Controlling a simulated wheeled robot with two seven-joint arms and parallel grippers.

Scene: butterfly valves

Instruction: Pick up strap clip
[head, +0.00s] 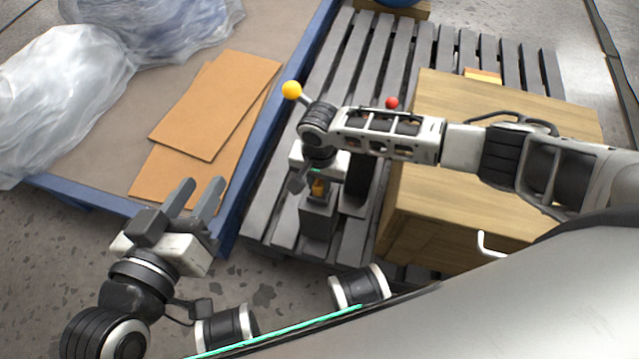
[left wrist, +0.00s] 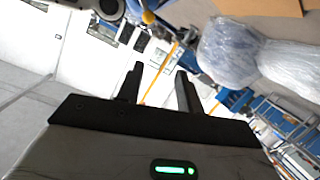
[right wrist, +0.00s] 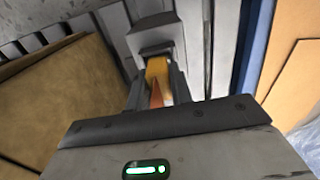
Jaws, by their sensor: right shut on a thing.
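A small orange-yellow piece, taken to be the strap clip (right wrist: 157,75), is between the fingers of my right gripper (right wrist: 158,88) in the right wrist view. In the head view the clip (head: 319,188) shows just above a grey block (head: 318,218) on the pallet. My right gripper (head: 318,177) points down and is shut on the clip; the fingers partly hide it. Whether the clip still touches the block cannot be told. My left gripper (head: 202,194) is open and empty, over the near edge of the blue-framed table; its spread fingers (left wrist: 158,88) show in the left wrist view.
The slatted grey pallet (head: 350,60) carries a wooden box (head: 440,215) to the right of the clip. Cardboard sheets (head: 215,105) and plastic-wrapped bundles (head: 65,85) lie on the blue-framed table (head: 268,120). Yellow (head: 291,90) and red (head: 392,103) balls stand near my right arm.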

